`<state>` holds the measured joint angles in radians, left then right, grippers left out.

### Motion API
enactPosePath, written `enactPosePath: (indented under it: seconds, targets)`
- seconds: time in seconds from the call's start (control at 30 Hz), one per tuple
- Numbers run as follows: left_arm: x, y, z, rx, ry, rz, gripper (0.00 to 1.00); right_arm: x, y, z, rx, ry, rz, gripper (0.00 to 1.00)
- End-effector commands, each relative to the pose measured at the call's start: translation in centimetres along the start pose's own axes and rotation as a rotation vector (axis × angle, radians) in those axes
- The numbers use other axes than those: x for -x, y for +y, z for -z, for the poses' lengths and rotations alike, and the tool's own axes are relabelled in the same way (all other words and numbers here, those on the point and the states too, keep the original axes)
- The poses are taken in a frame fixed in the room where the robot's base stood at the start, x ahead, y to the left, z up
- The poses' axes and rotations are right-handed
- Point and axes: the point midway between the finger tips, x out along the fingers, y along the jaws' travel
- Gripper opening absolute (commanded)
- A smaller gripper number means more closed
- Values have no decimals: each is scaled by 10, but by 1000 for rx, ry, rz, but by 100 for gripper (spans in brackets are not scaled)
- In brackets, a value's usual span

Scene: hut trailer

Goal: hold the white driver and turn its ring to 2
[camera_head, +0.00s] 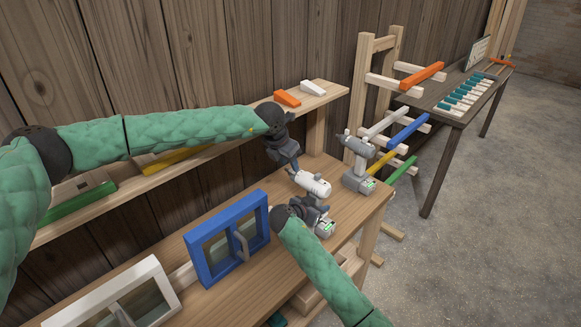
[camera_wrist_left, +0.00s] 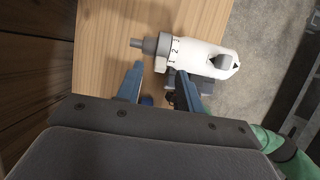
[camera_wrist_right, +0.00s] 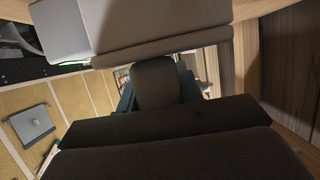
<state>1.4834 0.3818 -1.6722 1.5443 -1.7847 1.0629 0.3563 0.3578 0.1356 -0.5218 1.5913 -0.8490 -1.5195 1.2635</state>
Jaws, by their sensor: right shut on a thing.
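The white driver (camera_head: 315,184) is upright near the right end of the workbench. I cannot tell whether its base touches the top. My right gripper (camera_head: 308,208) is shut on its dark handle, which fills the jaws in the right wrist view (camera_wrist_right: 158,85). In the left wrist view, the driver's nose points left, and its grey ring (camera_wrist_left: 163,46) sits beside the white body marked 1, 2 and 3. My left gripper (camera_wrist_left: 158,72) is open. Its fingertips lie either side of the ring and just short of it. Which number the ring is set to is unclear.
A grey driver (camera_head: 359,160) stands just right of the white one. A blue framed window (camera_head: 205,262) and a white framed one (camera_head: 160,283) stand to the left. A shelf (camera_head: 325,93) runs behind. A rack with coloured bars (camera_head: 408,131) stands at the right.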

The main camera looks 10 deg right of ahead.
Motion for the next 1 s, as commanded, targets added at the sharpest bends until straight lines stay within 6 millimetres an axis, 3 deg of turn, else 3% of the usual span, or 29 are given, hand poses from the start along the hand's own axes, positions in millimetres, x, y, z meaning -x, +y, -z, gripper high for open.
enactPosePath:
  seconds: [0.2, 0.57, 0.77, 1.0]
  targets:
    - [-22, 0, 0, 0, 1, 1, 37, 0, 0, 0, 0, 0, 0, 0]
    - [-27, 0, 0, -1, 1, 1, 37, 0, 0, 0, 0, 0, 0, 0]
    - [-26, 0, 0, -1, 1, 1, 2, 0, 0, 0, 0, 0, 0, 0]
    - [-26, 0, 0, -1, 7, -1, 0, 0, 0, 0, 0, 0, 0, 0]
